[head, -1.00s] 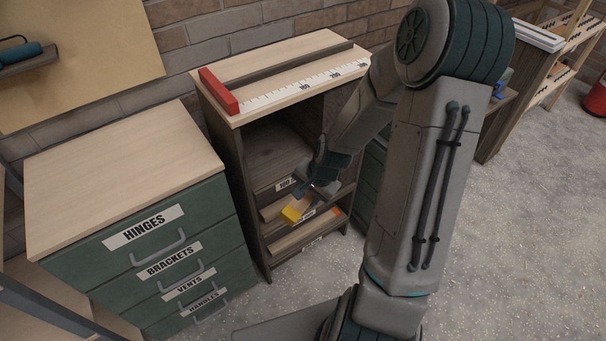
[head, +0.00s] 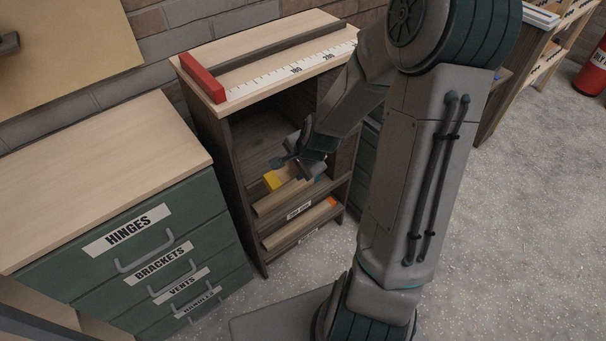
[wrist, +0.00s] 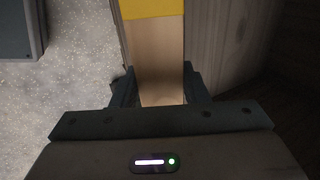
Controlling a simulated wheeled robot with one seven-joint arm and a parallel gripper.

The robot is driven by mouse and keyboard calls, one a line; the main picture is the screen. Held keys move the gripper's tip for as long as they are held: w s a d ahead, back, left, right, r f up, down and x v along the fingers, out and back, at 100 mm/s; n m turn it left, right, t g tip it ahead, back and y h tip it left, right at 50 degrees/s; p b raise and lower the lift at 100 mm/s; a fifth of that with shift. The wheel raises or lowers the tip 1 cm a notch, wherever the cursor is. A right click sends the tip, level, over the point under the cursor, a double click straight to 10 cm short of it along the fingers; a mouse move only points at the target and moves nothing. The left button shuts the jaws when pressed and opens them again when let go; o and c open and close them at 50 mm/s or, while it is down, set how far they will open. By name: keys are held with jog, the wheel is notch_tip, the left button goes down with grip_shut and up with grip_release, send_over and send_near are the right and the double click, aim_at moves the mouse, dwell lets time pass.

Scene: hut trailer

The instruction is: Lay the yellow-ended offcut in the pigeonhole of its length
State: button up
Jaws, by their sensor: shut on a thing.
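The yellow-ended offcut is a pale wooden piece; its yellow end (head: 271,180) shows in the head view, at the front of the pigeonhole rack (head: 247,215). In the wrist view the offcut (wrist: 156,62) runs up between the fingers, its yellow end at the top. My gripper (wrist: 155,92) is shut on it. In the head view my gripper (head: 310,170) is at the rack's front, near the upper opening; I cannot tell whether the offcut touches a shelf. My wrist hides part of the offcut and the upper label. A lower pigeonhole label (head: 298,211) is too small to read.
Lower shelves hold other wooden pieces, one orange-ended (head: 331,202). A ruler (head: 290,72) with a red stop (head: 203,79) lies on the rack top. A green drawer cabinet (head: 60,270) stands close at left. Open floor (head: 500,220) lies to the right.

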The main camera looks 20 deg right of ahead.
jog(key=w+a, duration=0.1)
jog(key=w, duration=0.2)
jog(key=w+a+b, duration=0.1)
jog(key=w, duration=0.5)
jog(key=shift+a+f+b, duration=0.3)
jog(key=shift+a+b, duration=0.05)
jog(key=shift+a, duration=0.05)
jog(key=shift+w+a+f+b, duration=0.15)
jog(key=shift+w+f+b, duration=0.25)
jog(key=shift+f, duration=0.1)
jog(key=shift+f+b, duration=0.35)
jog(key=shift+f, duration=0.05)
jog(key=o, duration=1.2)
jog(key=shift+s+f, duration=0.1)
